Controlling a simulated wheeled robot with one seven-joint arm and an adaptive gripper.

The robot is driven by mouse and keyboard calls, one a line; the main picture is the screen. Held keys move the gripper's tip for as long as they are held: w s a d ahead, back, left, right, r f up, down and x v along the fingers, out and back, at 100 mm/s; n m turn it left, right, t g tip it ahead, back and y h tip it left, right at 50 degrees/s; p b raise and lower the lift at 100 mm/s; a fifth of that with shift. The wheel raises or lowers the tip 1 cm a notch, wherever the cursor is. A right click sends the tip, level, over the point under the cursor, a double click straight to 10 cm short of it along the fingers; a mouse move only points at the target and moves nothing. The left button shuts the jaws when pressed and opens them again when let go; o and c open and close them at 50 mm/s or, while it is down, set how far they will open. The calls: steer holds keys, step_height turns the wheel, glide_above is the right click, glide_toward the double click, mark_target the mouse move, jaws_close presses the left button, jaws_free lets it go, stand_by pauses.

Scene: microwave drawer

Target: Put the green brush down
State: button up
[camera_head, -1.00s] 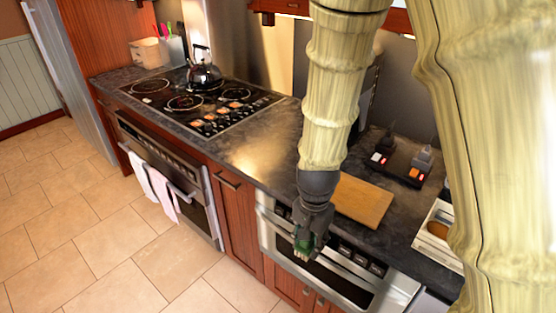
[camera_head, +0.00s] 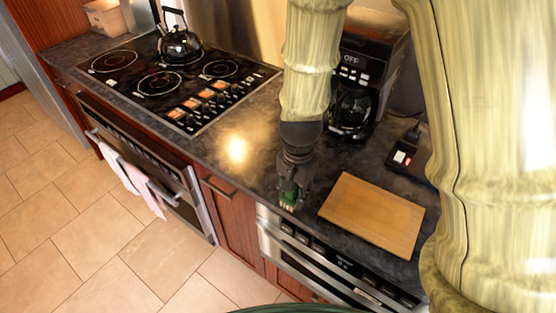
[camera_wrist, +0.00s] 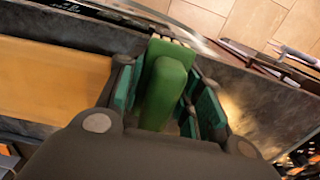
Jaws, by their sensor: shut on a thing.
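The green brush (camera_wrist: 165,88) is held between the fingers of my gripper (camera_wrist: 165,95) in the wrist view, with its pale bristle end pointing away from my palm. In the head view, my gripper (camera_head: 289,192) is over the front edge of the dark countertop (camera_head: 262,150), left of the wooden cutting board. The brush shows there only as a small green piece (camera_head: 288,201) at the fingertips. I cannot tell from the views whether the brush touches the counter.
A wooden cutting board (camera_head: 372,213) lies on the counter to the right. A coffee maker (camera_head: 358,95) stands behind. The stovetop (camera_head: 172,75) with a black kettle (camera_head: 180,45) is at the left. The microwave drawer (camera_head: 325,262) is below the counter edge. Counter between stove and board is clear.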

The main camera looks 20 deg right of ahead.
steer(key=shift+w+d+r+p, duration=0.2)
steer(key=shift+w+p, duration=0.1)
steer(key=shift+w, duration=0.1)
steer(key=shift+w+d+r+p, duration=0.1)
steer(key=shift+w+r+p, duration=0.15)
steer(key=shift+w, duration=0.15)
steer(key=w+p, duration=0.1)
steer(key=w, duration=0.2)
steer(key=w+f+p, duration=0.1)
steer(key=w, duration=0.3)
steer(key=w+f+p, duration=0.1)
steer(key=w, duration=0.2)
steer(key=shift+w+d, duration=0.25)
steer(key=shift+w, duration=0.15)
steer(key=shift+s+r, duration=0.2)
steer(key=shift+s, duration=0.05)
steer(key=f+p, duration=0.1)
steer(key=w+f+p, duration=0.1)
steer(key=f, duration=0.1)
steer(key=shift+s+f, duration=0.25)
steer(key=shift+f, duration=0.15)
steer(key=shift+w+f, duration=0.15)
steer(key=shift+s+f, duration=0.2)
steer(key=shift+f, duration=0.1)
